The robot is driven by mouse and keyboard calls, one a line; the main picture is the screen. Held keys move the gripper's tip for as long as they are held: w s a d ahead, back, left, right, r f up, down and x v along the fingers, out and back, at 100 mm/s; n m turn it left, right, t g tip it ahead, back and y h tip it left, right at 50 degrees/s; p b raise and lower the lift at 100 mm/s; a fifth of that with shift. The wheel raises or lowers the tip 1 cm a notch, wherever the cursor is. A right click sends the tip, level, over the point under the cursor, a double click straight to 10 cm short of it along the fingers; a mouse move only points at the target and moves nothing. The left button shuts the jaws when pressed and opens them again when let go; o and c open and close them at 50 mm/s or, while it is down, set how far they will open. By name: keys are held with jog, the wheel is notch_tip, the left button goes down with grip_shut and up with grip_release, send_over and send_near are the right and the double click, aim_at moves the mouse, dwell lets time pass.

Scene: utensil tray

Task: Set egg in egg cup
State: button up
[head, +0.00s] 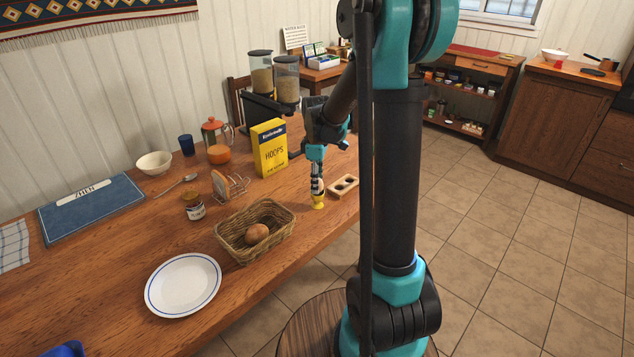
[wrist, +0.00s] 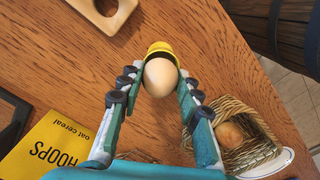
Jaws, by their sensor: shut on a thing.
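My gripper (head: 317,188) points down at the right part of the table, just above the yellow egg cup (head: 318,203). In the wrist view my gripper (wrist: 160,84) is shut on a pale egg (wrist: 160,78), with a finger on each side. The yellow cup (wrist: 161,48) shows behind the egg's far end, and the egg hides much of it. The egg overlaps the cup in this view; I cannot tell whether it touches or sits in the cup. In the head view the fingers mostly hide the egg.
A wooden block with holes (head: 343,186) stands right of the cup. A wicker basket (head: 229,245) with a brown round thing (head: 256,233) is at the front left. A yellow cereal box (head: 270,148) and a toast rack (head: 233,187) stand behind. A plate (head: 183,305) lies front left.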

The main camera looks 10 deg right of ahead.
jog(key=shift+f, duration=0.1)
jog(key=shift+f, duration=0.35)
jog(key=shift+f, duration=0.15)
jog(key=o, duration=0.8)
notch_tip(320, 180, up, 13)
jog(key=s+d+f+m+t, duration=0.1)
jog(key=s+f+m, duration=0.3)
jog(key=s, duration=0.3)
jog(key=s+d+f+m+t, duration=0.1)
jog(key=s+f+m, duration=0.4)
jog(key=s, duration=0.2)
jog(key=s+d+f+m+t, duration=0.2)
jog(key=s+f+m, duration=0.2)
jog(key=s, duration=0.4)
jog(key=shift+s+d+f, duration=0.1)
jog(key=shift+f, duration=0.45)
